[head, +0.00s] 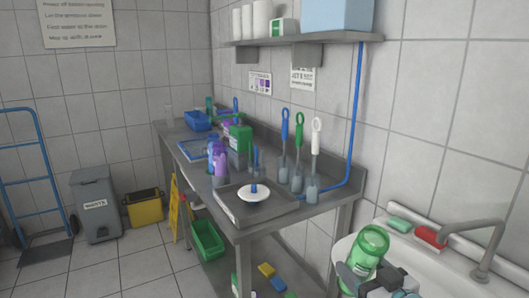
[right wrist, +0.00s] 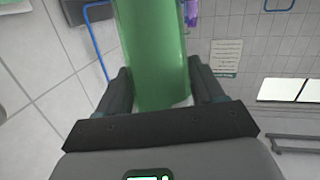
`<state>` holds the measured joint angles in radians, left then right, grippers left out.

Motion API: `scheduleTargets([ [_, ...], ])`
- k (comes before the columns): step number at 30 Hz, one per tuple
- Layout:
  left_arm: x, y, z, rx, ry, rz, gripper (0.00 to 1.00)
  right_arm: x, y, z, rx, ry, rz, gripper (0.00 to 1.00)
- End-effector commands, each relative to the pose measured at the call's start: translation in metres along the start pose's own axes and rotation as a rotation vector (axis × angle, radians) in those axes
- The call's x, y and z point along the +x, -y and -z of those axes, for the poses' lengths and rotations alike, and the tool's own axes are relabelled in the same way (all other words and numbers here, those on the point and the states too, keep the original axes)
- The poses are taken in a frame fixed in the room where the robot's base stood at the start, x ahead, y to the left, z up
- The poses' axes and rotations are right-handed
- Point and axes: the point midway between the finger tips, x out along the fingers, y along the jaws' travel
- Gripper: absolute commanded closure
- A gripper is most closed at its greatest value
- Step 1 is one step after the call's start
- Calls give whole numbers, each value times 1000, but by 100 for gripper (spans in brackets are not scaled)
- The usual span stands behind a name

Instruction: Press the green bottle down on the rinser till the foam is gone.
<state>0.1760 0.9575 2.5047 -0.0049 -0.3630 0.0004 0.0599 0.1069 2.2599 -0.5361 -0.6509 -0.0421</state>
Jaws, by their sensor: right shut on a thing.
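The green bottle (head: 367,249) is translucent and tilted, at the lower right of the head view, in front of the white sink. My right gripper (head: 372,277) is shut on it. In the right wrist view the green bottle (right wrist: 153,50) stands between the two fingers of my right gripper (right wrist: 160,90). The rinser (head: 254,192) is a white disc with a blue centre piece on a grey tray at the near end of the steel bench. The bottle is well to the right of the rinser and apart from it. I cannot make out foam in the bottle. My left gripper is not in view.
Brushes with blue, green and white handles (head: 299,135) stand upright behind the rinser. Purple bottles (head: 219,160) stand left of it. A blue hose (head: 356,110) runs down the wall. The sink (head: 425,259) has a grey tap (head: 487,245). The space above the rinser is clear.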

Motion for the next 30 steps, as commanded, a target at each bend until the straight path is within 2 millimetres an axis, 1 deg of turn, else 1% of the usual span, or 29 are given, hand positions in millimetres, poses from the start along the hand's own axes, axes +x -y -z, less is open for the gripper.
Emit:
scheduleTargets([
  [6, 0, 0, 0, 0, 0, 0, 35, 0, 0, 0, 5, -1, 0, 68],
  [8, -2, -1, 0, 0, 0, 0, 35, 0, 0, 1, 34, -1, 3, 68],
  [11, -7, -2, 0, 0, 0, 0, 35, 0, -1, 2, 164, -1, 16, 68],
  [15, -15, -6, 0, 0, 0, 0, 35, 0, -1, 3, 384, -2, 39, 68],
  [18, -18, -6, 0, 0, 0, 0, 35, 0, 0, 2, 487, -4, 50, 68],
  [21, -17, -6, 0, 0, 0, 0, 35, 0, 0, 0, 523, -4, 55, 68],
  [27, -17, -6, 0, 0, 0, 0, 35, 0, 0, 0, 525, -4, 55, 68],
  [29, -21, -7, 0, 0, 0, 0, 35, 0, 0, 2, 553, -2, 57, 68],
  [30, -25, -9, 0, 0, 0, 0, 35, 0, -1, 3, 597, 0, 60, 68],
])
